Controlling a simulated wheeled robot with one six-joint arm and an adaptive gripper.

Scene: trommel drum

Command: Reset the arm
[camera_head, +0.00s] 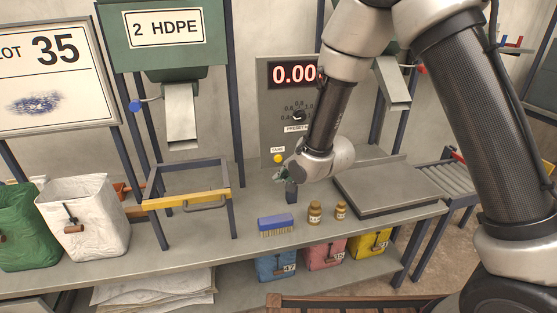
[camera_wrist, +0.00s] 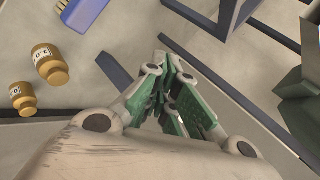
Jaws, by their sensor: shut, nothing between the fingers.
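My arm reaches in from the right in the head view and bends down over the grey workbench (camera_head: 180,235). My gripper (camera_head: 284,176) hangs above the back part of the bench, in front of the scale display (camera_head: 294,75) that reads 0.00. In the wrist view my gripper (camera_wrist: 172,100) shows green finger pads drawn together, with nothing between them. The blue brush (camera_head: 276,225) and two brass weights (camera_head: 314,212) stand on the bench, nearer the front than the gripper. The exact gap between the gripper and the bench is hard to tell.
A yellow-fronted frame (camera_head: 186,199) stands under the 2 HDPE chute (camera_head: 181,115). A flat scale plate (camera_head: 385,195) lies right of the weights. White (camera_head: 84,215) and green (camera_head: 28,225) sacks are at left. Blue, pink and yellow bins (camera_head: 325,252) sit below the bench.

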